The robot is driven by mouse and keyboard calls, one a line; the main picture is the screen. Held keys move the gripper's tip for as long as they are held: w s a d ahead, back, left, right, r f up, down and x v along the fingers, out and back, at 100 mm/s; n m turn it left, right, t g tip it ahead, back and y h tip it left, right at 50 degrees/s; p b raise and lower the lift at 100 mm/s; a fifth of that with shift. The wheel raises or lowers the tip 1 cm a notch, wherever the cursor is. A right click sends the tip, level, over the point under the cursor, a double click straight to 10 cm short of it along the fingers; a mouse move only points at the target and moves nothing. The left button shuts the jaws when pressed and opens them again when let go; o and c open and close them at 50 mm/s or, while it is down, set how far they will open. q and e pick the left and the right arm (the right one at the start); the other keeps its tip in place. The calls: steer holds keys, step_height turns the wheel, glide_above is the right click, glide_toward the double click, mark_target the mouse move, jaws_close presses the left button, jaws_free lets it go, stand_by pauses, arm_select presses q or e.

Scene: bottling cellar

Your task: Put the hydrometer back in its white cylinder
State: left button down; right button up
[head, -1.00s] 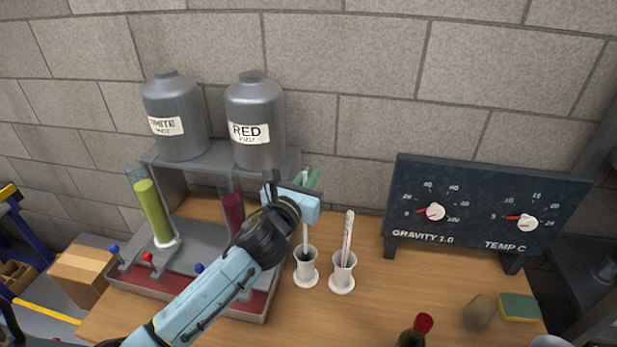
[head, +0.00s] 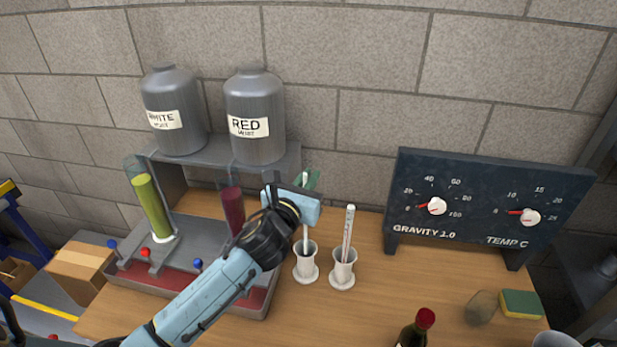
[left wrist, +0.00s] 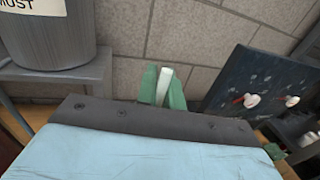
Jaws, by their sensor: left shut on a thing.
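My left gripper (head: 310,182) has green fingers shut on the hydrometer (head: 305,236), a thin white stem held upright. The stem also shows between the fingers in the left wrist view (left wrist: 164,86). Below the gripper stands a white cylinder (head: 306,268) with a flared foot. In the head view the hydrometer's lower end appears inside its mouth; how deep it reaches I cannot tell. Part of the stem is hidden by the gripper. My right gripper is not in view.
A second white cylinder (head: 342,274) with a marked glass stem (head: 348,228) stands close on the right. A bottling stand (head: 240,296) is at left and a dial panel (head: 480,205) at right. A red-capped bottle (head: 418,328) and sponge (head: 521,303) are in front.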

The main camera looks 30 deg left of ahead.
arm_select(q)
step_height(320, 180, down, 3)
steer(key=shift+r+b, duration=0.1)
steer(key=shift+b, duration=0.85)
steer(key=c, duration=1.5)
jaws_free()
steer(key=shift+o, duration=0.2)
steer(key=s, duration=1.3)
steer(key=shift+s+d+b, duration=0.2)
steer(key=shift+d+b, duration=0.05)
steer(key=shift+b, duration=0.1)
